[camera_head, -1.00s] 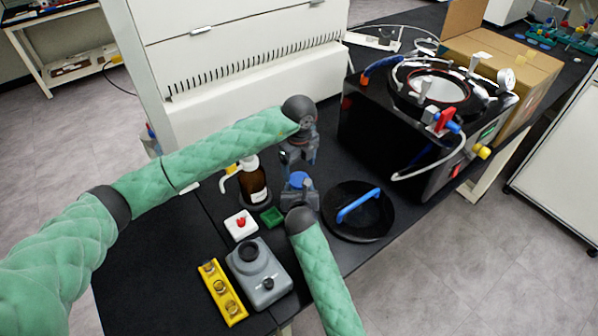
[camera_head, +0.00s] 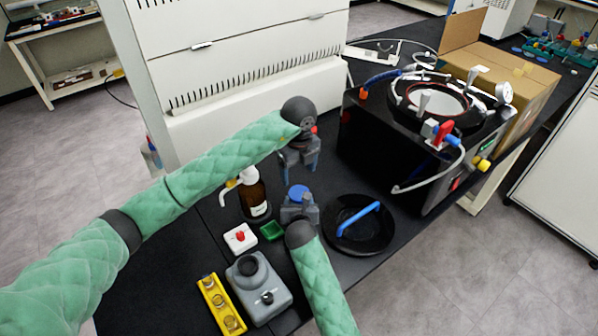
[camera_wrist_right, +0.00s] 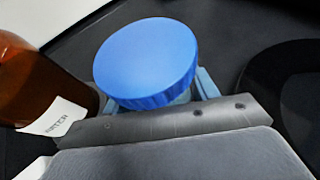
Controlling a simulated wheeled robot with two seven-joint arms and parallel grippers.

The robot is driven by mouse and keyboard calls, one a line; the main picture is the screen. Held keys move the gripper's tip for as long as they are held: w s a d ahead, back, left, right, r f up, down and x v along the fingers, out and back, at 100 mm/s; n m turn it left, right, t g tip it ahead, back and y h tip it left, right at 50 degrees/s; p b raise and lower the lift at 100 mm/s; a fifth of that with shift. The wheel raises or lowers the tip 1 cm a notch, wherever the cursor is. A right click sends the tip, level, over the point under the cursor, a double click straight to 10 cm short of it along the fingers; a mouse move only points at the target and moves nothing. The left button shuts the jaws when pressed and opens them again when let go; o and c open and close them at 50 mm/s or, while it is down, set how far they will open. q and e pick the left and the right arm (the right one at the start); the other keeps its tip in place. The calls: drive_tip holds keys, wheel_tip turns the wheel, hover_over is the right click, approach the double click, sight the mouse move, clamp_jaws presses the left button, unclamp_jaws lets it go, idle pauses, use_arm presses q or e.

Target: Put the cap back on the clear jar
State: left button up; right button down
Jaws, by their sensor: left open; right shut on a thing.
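The blue cap (camera_head: 298,191) sits on top of the clear jar; in the right wrist view the cap (camera_wrist_right: 147,62) covers the jar mouth and looks slightly tilted. I cannot tell whether it is fully threaded. Only a little of the clear jar (camera_wrist_right: 181,99) shows under the cap's rim. My right gripper (camera_head: 299,206) is shut on the jar; its blue fingers show on both sides in the right wrist view. My left gripper (camera_head: 298,168) is open and empty, pointing down above the cap with a gap between them.
A brown bottle (camera_head: 254,194) with a white pump stands close left of the jar. A black lid with a blue handle (camera_head: 358,220) lies to the right. A grey device (camera_head: 260,292), a yellow rack (camera_head: 221,304), a green tray (camera_head: 272,231) and a white button box (camera_head: 240,238) are nearer. The black dryer (camera_head: 385,150) stands behind right.

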sight(299, 193)
use_arm(q)
drive_tip(key=shift+f, duration=0.15)
drive_tip(key=shift+f, duration=3.9)
drive_tip(key=c, duration=1)
drive_tip(key=m, duration=0.3)
drive_tip(key=shift+w+r, duration=0.1)
drive_tip(key=m, duration=0.3)
drive_tip(key=shift+m, duration=0.3)
drive_tip(key=o, duration=1.1)
drive_tip(key=shift+c, duration=0.2)
